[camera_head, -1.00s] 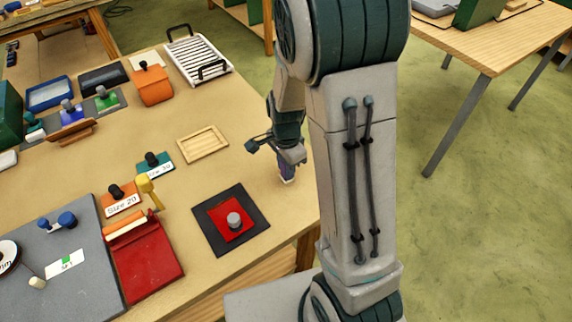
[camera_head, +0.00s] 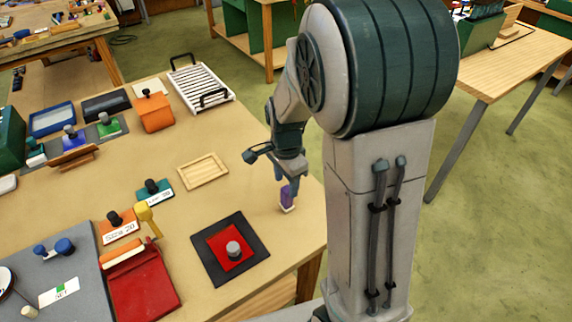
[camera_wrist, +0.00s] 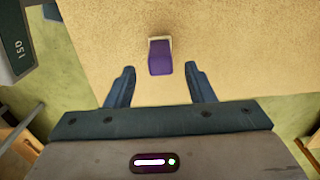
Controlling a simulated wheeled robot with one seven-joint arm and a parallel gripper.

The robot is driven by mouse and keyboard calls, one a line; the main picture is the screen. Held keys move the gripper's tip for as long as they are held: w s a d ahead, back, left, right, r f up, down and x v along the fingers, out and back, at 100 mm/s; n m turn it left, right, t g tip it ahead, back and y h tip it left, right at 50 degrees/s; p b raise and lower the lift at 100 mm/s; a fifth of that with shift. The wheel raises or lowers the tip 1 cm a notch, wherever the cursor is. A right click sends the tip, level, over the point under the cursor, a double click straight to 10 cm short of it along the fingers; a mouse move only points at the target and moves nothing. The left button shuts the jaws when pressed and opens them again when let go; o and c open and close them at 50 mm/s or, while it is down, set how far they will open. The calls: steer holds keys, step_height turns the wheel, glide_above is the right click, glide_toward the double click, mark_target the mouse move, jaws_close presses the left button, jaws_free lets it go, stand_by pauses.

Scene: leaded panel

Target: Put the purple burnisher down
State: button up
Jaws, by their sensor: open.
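The purple burnisher (camera_head: 287,194) stands on the wooden table (camera_head: 150,200) near its right edge, with a pale foot at its base. It also shows in the wrist view (camera_wrist: 160,57), seen from above, between and beyond the fingertips. My gripper (camera_head: 288,174) is just above the burnisher in the head view. In the wrist view my gripper (camera_wrist: 161,82) has its two fingers spread wide, with nothing between them touching either finger.
A shallow wooden frame (camera_head: 203,171) lies left of the burnisher. A dark square mat (camera_head: 206,262) with a red plate (camera_head: 220,241) and grey knob is nearer the front. Bare tabletop surrounds the burnisher; the table's edge is close on the right.

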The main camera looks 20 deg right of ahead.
step_height(320, 180, up, 6)
steer(key=shift+r, duration=0.15)
steer(key=s+r+n+t, duration=0.1)
steer(key=s+r+n, duration=0.2)
steer(key=s+n, duration=0.4)
steer(key=s+r+n+t, duration=0.2)
steer(key=s+r+n, duration=0.1)
steer(key=s+n, duration=0.4)
steer(key=shift+s+r+n+t, duration=0.15)
steer(key=shift+r+n+t, duration=0.1)
steer(key=shift+n+t, duration=0.05)
